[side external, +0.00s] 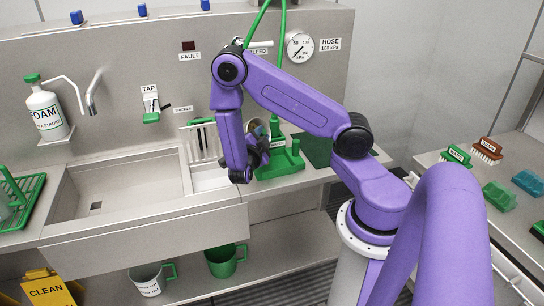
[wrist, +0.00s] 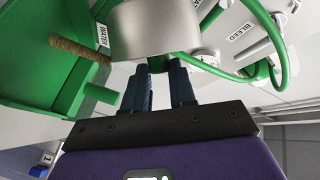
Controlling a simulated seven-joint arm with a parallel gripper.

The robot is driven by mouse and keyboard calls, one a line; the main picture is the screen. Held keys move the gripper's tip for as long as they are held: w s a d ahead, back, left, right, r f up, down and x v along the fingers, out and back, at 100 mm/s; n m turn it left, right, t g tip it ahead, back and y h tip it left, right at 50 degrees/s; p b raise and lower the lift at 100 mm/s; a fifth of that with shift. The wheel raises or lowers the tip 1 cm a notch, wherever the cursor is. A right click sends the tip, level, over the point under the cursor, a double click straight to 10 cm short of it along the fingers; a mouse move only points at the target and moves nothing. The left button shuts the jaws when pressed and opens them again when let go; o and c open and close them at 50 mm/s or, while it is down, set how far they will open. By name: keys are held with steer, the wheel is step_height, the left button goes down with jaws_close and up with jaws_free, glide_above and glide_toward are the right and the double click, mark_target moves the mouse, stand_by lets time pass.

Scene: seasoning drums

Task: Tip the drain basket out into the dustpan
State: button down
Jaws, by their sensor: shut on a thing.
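My gripper (wrist: 160,88) is shut on a smooth grey metal cup, which I take to be the drain basket (wrist: 155,32). In the side view the basket (side external: 256,128) shows as a small round shape beside my gripper (side external: 262,150), partly hidden by my purple wrist. It is held above the counter and seems tilted; its contents are not clear. A green walled thing (wrist: 50,60) with a brown rod across it is left of the basket in the wrist view. I cannot tell if it is the dustpan. A green stand (side external: 284,165) is beneath my gripper in the side view.
The sink basin (side external: 120,190) is left of my arm. A foam bottle (side external: 47,110) and a tap lever (side external: 151,105) are at the back wall. A green hose (side external: 283,40) hangs behind my arm. Brushes (side external: 487,150) lie on the right bench. Mugs (side external: 224,260) stand below.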

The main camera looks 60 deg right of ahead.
steer(key=shift+s+a+m+h, duration=0.15)
steer(key=shift+s+m+h, duration=0.55)
steer(key=shift+m, duration=0.6)
stand_by(1.0)
steer(key=shift+s+a+f+m+h, duration=0.1)
steer(key=shift+s+m+h, duration=0.1)
steer(key=shift+s+m, duration=0.25)
steer(key=shift+s+a+f+m+h, duration=0.1)
steer(key=shift+s+m+h, duration=0.1)
steer(key=shift+s+m, duration=0.25)
stand_by(0.5)
steer(key=shift+s+a+f+m+g+h+b, duration=0.1)
steer(key=shift+s+f+m+g+h+b, duration=0.2)
steer(key=shift+m, duration=0.65)
steer(key=shift+s+a+f+m+g+h+b, duration=0.15)
steer(key=shift+s+m+h+b, duration=0.25)
steer(key=shift+m, duration=0.6)
steer(key=shift+s+d+f+m+g+h+b, duration=0.15)
steer(key=shift+m+h, duration=0.25)
steer(key=shift+m, duration=0.55)
stand_by(1.3)
